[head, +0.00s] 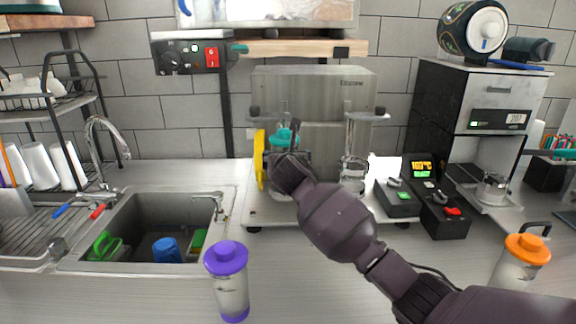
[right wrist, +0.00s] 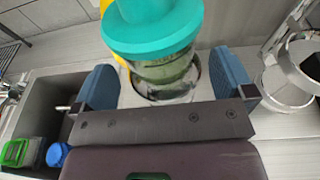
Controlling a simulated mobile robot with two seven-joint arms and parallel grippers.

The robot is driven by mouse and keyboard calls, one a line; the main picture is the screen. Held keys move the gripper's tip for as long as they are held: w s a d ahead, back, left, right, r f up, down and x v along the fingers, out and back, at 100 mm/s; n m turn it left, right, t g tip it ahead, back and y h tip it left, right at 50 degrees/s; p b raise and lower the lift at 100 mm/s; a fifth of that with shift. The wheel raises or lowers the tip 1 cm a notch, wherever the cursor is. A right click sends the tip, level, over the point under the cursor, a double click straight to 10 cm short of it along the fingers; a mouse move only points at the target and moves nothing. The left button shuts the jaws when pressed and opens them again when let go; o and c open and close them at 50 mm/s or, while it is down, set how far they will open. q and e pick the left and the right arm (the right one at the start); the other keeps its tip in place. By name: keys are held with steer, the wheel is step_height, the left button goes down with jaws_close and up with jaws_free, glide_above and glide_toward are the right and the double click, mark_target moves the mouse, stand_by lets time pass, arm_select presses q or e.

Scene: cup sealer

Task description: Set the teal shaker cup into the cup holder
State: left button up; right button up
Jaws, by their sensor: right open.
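The teal shaker cup has a teal lid (head: 284,137) that shows above my right gripper at the left station of the steel sealer (head: 315,90). In the right wrist view the teal cup (right wrist: 160,40) has a clear body and looks roughly upright. My right gripper (right wrist: 165,85) is open, its blue fingers apart on either side of the cup's lower body. A pale rim (right wrist: 128,97) shows around the cup's base; how deep the cup sits in it is hidden. An empty-looking metal ring holder (right wrist: 290,80) is to the right. My left gripper is out of view.
A yellow item (head: 259,160) stands close left of the teal cup. A purple-lidded shaker (head: 228,280) and an orange-lidded shaker (head: 520,260) stand on the front counter. The sink (head: 140,215) is left; black control boxes (head: 438,205) and a coffee machine (head: 490,110) are right.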

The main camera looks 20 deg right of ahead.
steer(key=v, duration=0.8)
steer(key=shift+s, duration=0.4)
steer(key=shift+a+r, duration=0.1)
